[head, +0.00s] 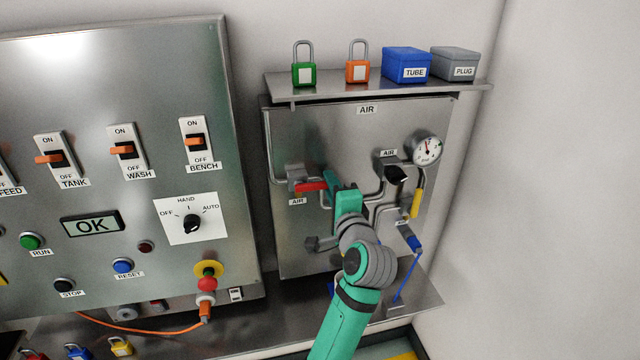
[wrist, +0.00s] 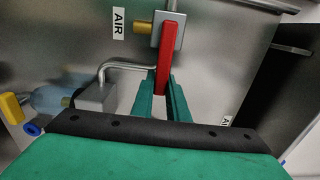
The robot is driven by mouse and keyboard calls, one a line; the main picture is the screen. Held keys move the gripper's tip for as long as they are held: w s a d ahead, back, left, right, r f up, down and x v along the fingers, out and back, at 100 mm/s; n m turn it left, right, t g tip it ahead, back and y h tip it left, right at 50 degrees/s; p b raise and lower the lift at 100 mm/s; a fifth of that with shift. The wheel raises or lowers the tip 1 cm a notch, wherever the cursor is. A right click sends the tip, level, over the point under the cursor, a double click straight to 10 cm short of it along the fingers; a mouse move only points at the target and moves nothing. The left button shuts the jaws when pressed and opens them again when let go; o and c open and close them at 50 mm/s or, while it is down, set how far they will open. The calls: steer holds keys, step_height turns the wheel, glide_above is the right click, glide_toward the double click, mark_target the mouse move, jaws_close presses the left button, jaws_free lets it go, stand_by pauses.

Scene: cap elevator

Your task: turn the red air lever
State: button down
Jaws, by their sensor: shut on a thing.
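The red air lever (head: 311,187) is on the steel AIR panel in the head view, left of my gripper, above a small AIR label. It points sideways to the right from its valve. My gripper (head: 328,187) reaches its right end. In the wrist view the red lever (wrist: 166,58) runs down from the valve block (wrist: 169,30) to between the two green fingers of my gripper (wrist: 162,90). The fingers are shut on the lever's free end. The very tip of the lever is partly hidden by the fingers.
A pressure gauge (head: 427,149), a black knob (head: 396,175) and bent pipes are on the panel to the right. A shelf (head: 285,84) above carries padlocks and the TUBE (head: 407,64) and PLUG (head: 455,64) boxes. The switch panel (head: 110,200) stands at left.

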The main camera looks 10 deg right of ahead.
steer(key=shift+d+f, duration=0.15)
steer(key=c, duration=1.7)
jaws_free()
steer(key=shift+s, duration=0.15)
steer(key=s, duration=0.3)
steer(key=s+d, duration=0.1)
steer(key=s, duration=0.6)
steer(key=shift+s+d, duration=0.15)
steer(key=shift+s, duration=0.15)
